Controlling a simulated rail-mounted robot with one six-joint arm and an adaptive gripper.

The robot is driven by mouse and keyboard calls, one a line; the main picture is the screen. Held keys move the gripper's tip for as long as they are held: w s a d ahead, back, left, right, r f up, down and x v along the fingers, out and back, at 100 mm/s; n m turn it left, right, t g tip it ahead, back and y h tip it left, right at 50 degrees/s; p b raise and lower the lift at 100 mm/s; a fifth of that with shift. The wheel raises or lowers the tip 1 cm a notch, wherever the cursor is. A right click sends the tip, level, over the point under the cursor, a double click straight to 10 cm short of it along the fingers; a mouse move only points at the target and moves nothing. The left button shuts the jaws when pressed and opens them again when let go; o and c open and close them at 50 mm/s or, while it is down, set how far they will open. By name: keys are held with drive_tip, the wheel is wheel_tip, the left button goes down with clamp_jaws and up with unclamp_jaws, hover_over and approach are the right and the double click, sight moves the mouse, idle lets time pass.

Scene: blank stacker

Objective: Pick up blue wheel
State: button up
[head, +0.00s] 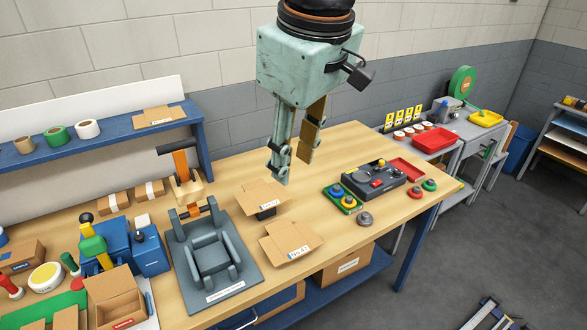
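A small blue wheel (337,190) with a dark knob-like centre sits on a small green and yellow plate (341,200) on the wooden workbench. A second small round piece, with blue and yellow on it, sits just in front of it on the same plate. My gripper (292,163) hangs above the bench, to the left of the blue wheel and higher up. Its two fingers are apart and nothing shows between them. The gripper does not touch the wheel.
A dark device with a round dial (364,177) stands right behind the plate. A grey wheel (365,219), a red wheel (414,193) and a green wheel (429,185) lie nearby. Open cardboard boxes (291,243) and a grey fixture (212,262) occupy the left.

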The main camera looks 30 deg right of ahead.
drive_tip(key=w+d+f+n+p, duration=0.2)
drive_tip(key=w+d+n, duration=0.1)
drive_tip(key=w+d, duration=0.55)
drive_tip(key=n+g+p, duration=0.3)
drive_tip(key=n+p, duration=0.2)
drive_tip(key=n, duration=0.4)
hover_over(337, 187)
wheel_tip(337, 187, down, 23)
drive_tip(key=shift+d+f, duration=0.1)
drive_tip(key=shift+f, duration=0.05)
drive_tip(key=shift+f, duration=4.2)
drive_tip(key=shift+f, duration=0.15)
drive_tip(key=shift+f+p, duration=0.3)
drive_tip(key=shift+f, duration=2.15)
